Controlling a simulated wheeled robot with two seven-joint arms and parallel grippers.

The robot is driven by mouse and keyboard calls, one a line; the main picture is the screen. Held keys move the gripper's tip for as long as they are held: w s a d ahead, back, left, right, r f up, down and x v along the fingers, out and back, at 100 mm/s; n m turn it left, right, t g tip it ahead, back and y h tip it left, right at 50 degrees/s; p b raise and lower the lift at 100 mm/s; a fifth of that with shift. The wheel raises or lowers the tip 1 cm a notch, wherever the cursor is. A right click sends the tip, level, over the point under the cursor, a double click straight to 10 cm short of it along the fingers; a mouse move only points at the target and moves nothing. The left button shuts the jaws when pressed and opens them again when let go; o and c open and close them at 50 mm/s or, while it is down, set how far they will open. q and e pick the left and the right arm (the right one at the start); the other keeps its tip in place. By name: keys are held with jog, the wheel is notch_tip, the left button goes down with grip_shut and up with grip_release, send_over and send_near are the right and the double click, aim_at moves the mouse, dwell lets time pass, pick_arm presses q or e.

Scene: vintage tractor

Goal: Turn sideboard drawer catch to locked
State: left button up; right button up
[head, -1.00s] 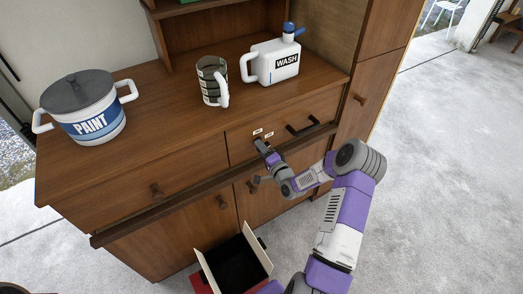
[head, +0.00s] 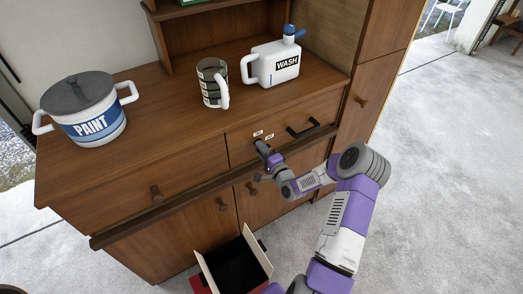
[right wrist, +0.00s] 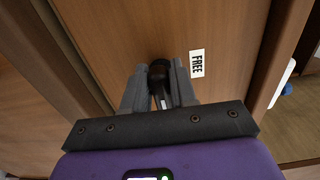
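The sideboard drawer (head: 240,150) at the right of the sideboard's front is closed and has a black bar handle. My right gripper (head: 262,146) is at this drawer's front, just below two small white labels. In the right wrist view the dark drawer catch (right wrist: 159,75) sits between the two fingers of my right gripper (right wrist: 160,84), which appear closed against its sides. A label reading FREE (right wrist: 196,64) is right of the catch in that view. The other label's text is too small to read. In the head view the gripper hides the catch. My left gripper is not in view.
On the sideboard top (head: 165,110) stand a PAINT pot (head: 92,118), a striped mug (head: 210,84) and a WASH jug (head: 275,65). A wooden rail (head: 150,217) runs below the drawers. An open box (head: 236,268) stands on the floor in front. Floor at the right is clear.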

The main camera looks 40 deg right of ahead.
jog(key=o, duration=0.3)
jog(key=shift+o, duration=0.2)
jog(key=s, duration=0.7)
jog(key=shift+s+a+p, duration=0.25)
jog(key=shift+a+p, duration=0.05)
jog(key=shift+a, duration=0.15)
jog(key=a+f+n+g+y, duration=0.2)
jog(key=a+f+n+g, duration=0.3)
jog(key=a, duration=0.4)
jog(key=a+f+n+g+y, duration=0.2)
jog(key=a+f, duration=0.6)
jog(key=a, duration=0.1)
jog(key=s+a+f+n+g+y, duration=0.1)
jog(key=s+a+f+n+g, duration=0.2)
jog(key=s+a, duration=0.4)
jog(key=s+a+f+n+g+y, duration=0.1)
jog(key=s+a+f+n+g, duration=0.2)
jog(key=s, duration=0.9)
jog(key=a+n+g, duration=0.3)
jog(key=a+g, duration=0.1)
jog(key=shift+a+f+n, duration=0.2)
jog(key=shift+a+n, duration=0.1)
jog(key=shift+a, duration=0.05)
